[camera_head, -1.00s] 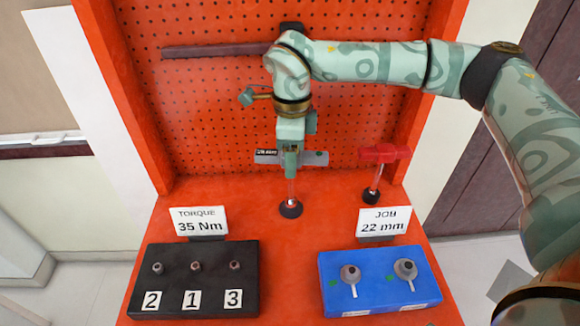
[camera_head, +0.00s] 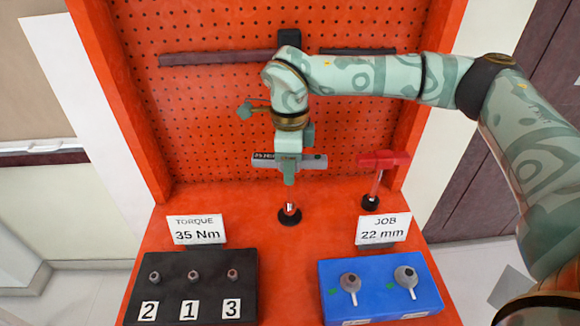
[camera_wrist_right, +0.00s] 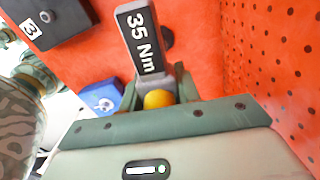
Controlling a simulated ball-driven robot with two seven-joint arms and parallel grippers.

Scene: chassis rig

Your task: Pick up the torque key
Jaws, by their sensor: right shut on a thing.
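The torque key (camera_head: 318,162) is a grey bar-shaped handle with a dark label at its left end, in front of the pegboard in the head view. My right gripper (camera_head: 289,178) is shut on the middle of this handle. In the right wrist view the key's label (camera_wrist_right: 142,43) reads 35 Nm, and the handle lies between the fingers (camera_wrist_right: 160,92). Below it is a round black base (camera_head: 290,215) with a short bright piece standing in it. I cannot tell whether the key's shaft still touches that base. My left gripper is not in view.
A red-handled tool (camera_head: 384,159) stands in its own black base to the right. In front are a black block (camera_head: 180,258) numbered 2, 1, 3 and a blue block (camera_head: 335,275) with two sockets. Cards read TORQUE 35 Nm (camera_head: 197,230) and JOB 22 mm (camera_head: 384,229).

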